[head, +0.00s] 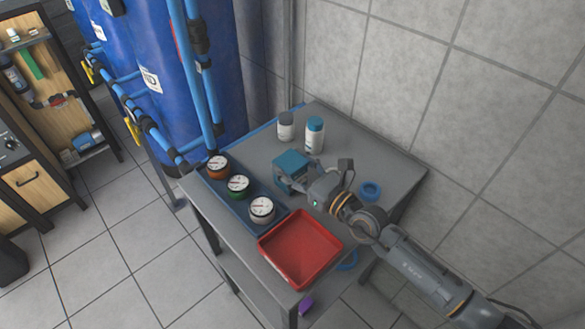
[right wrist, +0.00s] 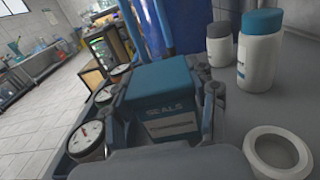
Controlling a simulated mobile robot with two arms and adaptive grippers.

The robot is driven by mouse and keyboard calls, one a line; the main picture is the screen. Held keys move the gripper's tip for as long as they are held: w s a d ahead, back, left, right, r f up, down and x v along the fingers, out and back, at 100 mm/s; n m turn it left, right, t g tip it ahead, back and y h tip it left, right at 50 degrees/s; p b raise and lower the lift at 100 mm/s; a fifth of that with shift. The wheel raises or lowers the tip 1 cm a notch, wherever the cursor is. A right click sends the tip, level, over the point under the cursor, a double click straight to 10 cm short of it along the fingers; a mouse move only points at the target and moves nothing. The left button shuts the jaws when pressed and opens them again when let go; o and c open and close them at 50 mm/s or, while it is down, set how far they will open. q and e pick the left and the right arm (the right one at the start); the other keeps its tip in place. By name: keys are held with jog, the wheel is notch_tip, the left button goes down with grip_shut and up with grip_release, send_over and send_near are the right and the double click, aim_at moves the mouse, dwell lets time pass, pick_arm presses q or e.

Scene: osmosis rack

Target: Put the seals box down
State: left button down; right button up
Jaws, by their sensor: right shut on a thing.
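The seals box (head: 291,165) is a small box with a teal top and a dark front; in the right wrist view the label "SEALS" shows on the box (right wrist: 168,95). My right gripper (head: 297,178) is shut on it, one finger on each side, as the right wrist view shows for the gripper (right wrist: 165,110). The box is over the grey table (head: 362,147), between the gauges and the bottles. I cannot tell whether its underside touches the table. My left gripper is not in view.
Several round gauges (head: 238,186) stand in a dark tray along the table's left edge. A red tray (head: 300,247) is at the front. Two white bottles (head: 314,136) stand behind the box.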

jog(key=o, duration=1.3)
jog(key=shift+f, duration=0.1)
jog(key=shift+s+d, duration=0.1)
jog(key=shift+d, duration=0.05)
jog(key=b+v, duration=0.2)
jog(key=v, duration=0.8)
jog(key=shift+s+d, duration=0.2)
jog(key=shift+d, duration=0.1)
jog(key=shift+s+d, duration=0.35)
jog(key=shift+s, duration=0.05)
